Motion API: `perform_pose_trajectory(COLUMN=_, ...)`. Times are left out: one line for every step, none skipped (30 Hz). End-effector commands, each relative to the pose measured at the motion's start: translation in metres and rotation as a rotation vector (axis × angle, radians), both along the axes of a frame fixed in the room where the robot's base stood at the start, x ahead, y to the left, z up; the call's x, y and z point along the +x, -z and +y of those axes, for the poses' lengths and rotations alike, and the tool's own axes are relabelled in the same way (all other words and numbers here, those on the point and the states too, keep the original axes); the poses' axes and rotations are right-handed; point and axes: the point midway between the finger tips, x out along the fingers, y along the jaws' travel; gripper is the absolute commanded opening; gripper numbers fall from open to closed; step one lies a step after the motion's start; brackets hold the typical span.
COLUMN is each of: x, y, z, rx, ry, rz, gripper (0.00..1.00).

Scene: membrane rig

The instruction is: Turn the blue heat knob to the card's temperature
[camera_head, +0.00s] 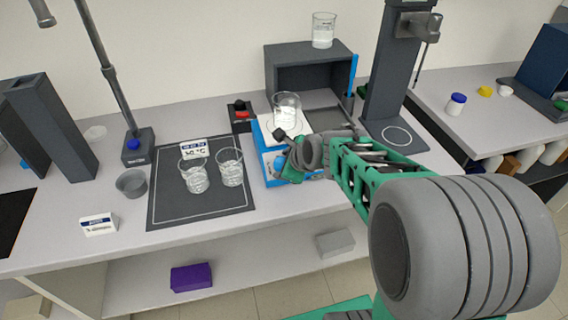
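A blue stirrer-like hotplate (262,145) with a white top stands in the middle of the bench, and a glass beaker (287,104) with clear liquid is on it. My gripper (288,160) is at the hotplate's front face, its fingers small and partly hidden by my wrist. I cannot tell whether it is open or shut, or whether it touches a knob. The heat knob cannot be made out clearly there. A white card (193,148) with a blue header stands behind two beakers. It shows a number with °C, partly covered and too small to read surely.
Two beakers (194,178) (230,168) stand on a dark mat (165,212). A small red-topped box (241,115) is left of the hotplate, a grey open box (290,58) behind it. A stand (134,158) with a blue knob and a second card (98,225) are at left.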

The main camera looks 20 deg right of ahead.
Motion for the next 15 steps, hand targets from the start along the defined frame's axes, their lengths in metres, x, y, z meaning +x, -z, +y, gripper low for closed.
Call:
perform_pose_trajectory(x=0.0, y=0.0, z=0.0, rx=0.0, ry=0.0, rz=0.0, gripper=0.6)
perform_pose_trajectory(x=0.0, y=0.0, z=0.0, rx=0.0, ry=0.0, rz=0.0, gripper=0.62)
perform_pose_trajectory(x=0.0, y=0.0, z=0.0, rx=0.0, ry=0.0, rz=0.001, gripper=0.63)
perform_pose_trajectory(x=0.0, y=0.0, z=0.0, rx=0.0, ry=0.0, rz=0.001, gripper=0.63)
perform_pose_trajectory(x=0.0, y=0.0, z=0.0, rx=0.0, ry=0.0, rz=0.001, gripper=0.63)
perform_pose_trajectory(x=0.0, y=0.0, z=0.0, rx=0.0, ry=0.0, rz=0.001, gripper=0.63)
perform_pose_trajectory(x=0.0, y=0.0, z=0.0, rx=0.0, ry=0.0, rz=0.001, gripper=0.63)
perform_pose_trajectory(x=0.0, y=0.0, z=0.0, rx=0.0, ry=-0.001, rz=0.001, gripper=0.63)
perform_pose_trajectory(x=0.0, y=0.0, z=0.0, rx=0.0, ry=-0.002, rz=0.0, gripper=0.63)
perform_pose_trajectory(x=-0.001, y=-0.001, z=0.0, rx=0.0, ry=-0.001, rz=-0.001, gripper=0.63)
perform_pose_trajectory(x=-0.002, y=-0.003, z=0.0, rx=0.0, ry=-0.001, rz=-0.002, gripper=0.63)
perform_pose_trajectory(x=-0.004, y=-0.006, z=-0.001, rx=0.0, ry=-0.001, rz=-0.002, gripper=0.63)
perform_pose_trajectory(x=-0.007, y=-0.009, z=-0.002, rx=0.001, ry=0.0, rz=-0.003, gripper=0.63)
perform_pose_trajectory(x=-0.01, y=-0.013, z=-0.003, rx=0.0, ry=0.001, rz=-0.004, gripper=0.63)
perform_pose_trajectory(x=-0.015, y=-0.019, z=-0.005, rx=-0.001, ry=0.002, rz=-0.005, gripper=0.63)
